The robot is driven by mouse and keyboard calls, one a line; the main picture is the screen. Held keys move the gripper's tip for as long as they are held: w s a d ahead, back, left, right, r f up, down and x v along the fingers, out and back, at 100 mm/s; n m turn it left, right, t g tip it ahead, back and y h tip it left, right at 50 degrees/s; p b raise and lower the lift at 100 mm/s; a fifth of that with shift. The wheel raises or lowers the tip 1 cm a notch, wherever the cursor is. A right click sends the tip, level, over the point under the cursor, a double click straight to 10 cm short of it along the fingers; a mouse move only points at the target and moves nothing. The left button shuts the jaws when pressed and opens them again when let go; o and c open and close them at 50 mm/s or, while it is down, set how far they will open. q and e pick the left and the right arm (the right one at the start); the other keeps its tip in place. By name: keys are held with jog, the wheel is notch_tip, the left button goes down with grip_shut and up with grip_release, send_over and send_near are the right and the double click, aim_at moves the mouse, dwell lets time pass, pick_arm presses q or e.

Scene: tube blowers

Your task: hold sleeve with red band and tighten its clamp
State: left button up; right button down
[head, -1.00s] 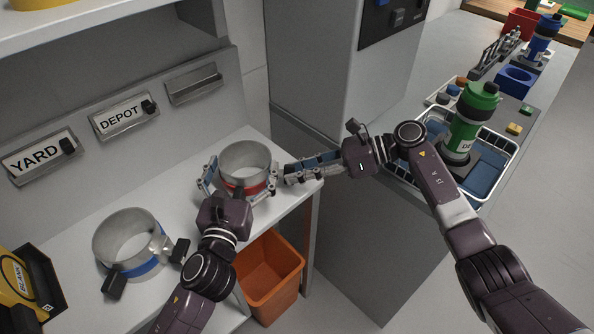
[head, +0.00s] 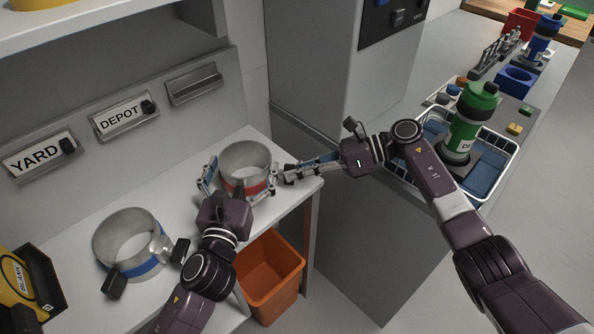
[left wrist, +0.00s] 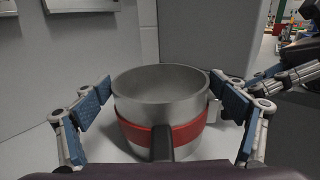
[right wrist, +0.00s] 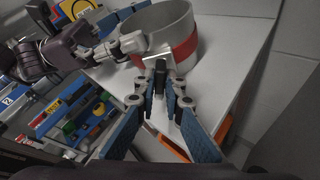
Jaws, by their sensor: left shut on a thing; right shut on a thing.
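The metal sleeve with the red band (head: 245,158) stands upright on the white shelf; it also shows in the left wrist view (left wrist: 160,108) and the right wrist view (right wrist: 172,22). My left gripper (head: 239,177) straddles it, with one blue finger pad on each side of its wall. A dark handle in front of the band shows in the left wrist view (left wrist: 162,145). My right gripper (head: 287,172) reaches in from the right. In the right wrist view its fingertips (right wrist: 162,86) close on a small dark piece of the clamp (right wrist: 153,60) on the sleeve's side; the fingers hide part of it.
A second sleeve with a blue band (head: 145,268) stands front left on the shelf. An orange bin (head: 270,285) is below the shelf edge. YARD (head: 40,157) and DEPOT (head: 124,119) signs are on the back panel. A green bottle (head: 470,120) stands in a basket on the right.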

jog(key=shift+w+m+g, duration=0.1)
jog(key=shift+m+g, duration=0.4)
jog(key=shift+m, duration=0.2)
jog(key=c, duration=2)
grip_release()
notch_tip(320, 180, up, 10)
jog(key=shift+f, duration=0.1)
jog(key=shift+d, duration=0.1)
